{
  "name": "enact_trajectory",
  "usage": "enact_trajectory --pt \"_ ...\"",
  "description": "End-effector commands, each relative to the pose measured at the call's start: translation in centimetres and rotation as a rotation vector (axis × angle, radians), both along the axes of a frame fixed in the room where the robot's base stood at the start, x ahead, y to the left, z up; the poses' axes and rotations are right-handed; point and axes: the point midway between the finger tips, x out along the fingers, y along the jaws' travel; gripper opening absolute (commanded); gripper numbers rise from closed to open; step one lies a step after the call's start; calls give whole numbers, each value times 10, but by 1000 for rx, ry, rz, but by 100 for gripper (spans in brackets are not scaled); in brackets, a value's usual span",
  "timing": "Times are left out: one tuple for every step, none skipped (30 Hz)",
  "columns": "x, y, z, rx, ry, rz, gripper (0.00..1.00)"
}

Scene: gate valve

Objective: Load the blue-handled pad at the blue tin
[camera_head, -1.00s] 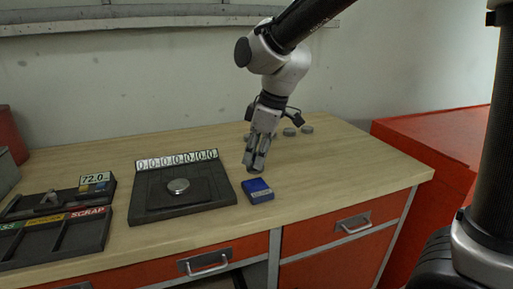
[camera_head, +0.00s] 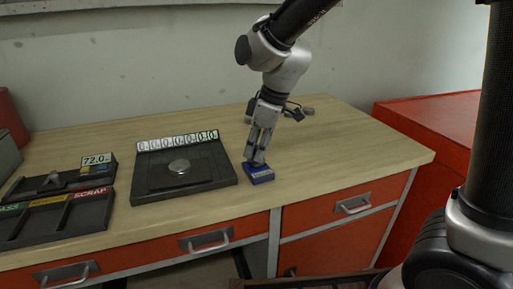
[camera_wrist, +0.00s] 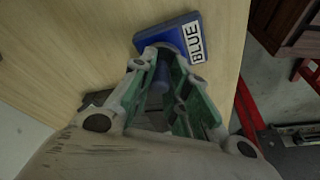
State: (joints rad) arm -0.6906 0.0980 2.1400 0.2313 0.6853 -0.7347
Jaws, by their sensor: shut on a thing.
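The blue tin (camera_head: 262,178) stands on the bench near its front edge. In the wrist view the tin (camera_wrist: 150,40) carries a white label reading BLUE. My gripper (camera_head: 257,161) points down at the tin. In the wrist view my gripper (camera_wrist: 162,62) is shut on the blue handle (camera_wrist: 161,79) of the pad, which shows between the green-lined fingers. The pad's face is hidden, so I cannot tell whether it touches the inside of the tin.
A sorting tray (camera_head: 50,218) lies farther left. Grey discs (camera_head: 308,111) sit behind my gripper. The bench's right side is clear.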

Motion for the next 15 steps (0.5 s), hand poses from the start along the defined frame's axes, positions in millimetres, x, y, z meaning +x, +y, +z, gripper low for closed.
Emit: enact_trajectory --pt "0 0 0 0 0 0 0" --pt "0 0 0 0 0 0 0" --pt "0 0 0 0 0 0 0" --pt "0 0 0 0 0 0 0" --pt "0 0 0 0 0 0 0" --pt "0 0 0 0 0 0 0" --pt "0 0 0 0 0 0 0" --pt "0 0 -1 0 0 0 0" --pt "0 0 -1 0 0 0 0" --pt "0 0 -1 0 0 0 0" --pt "0 0 -2 0 0 0 0" --pt "0 0 -2 0 0 0 0" --pt "0 0 -3 0 0 0 0" --pt "0 0 -3 0 0 0 0" --pt "0 0 -4 0 0 0 0"
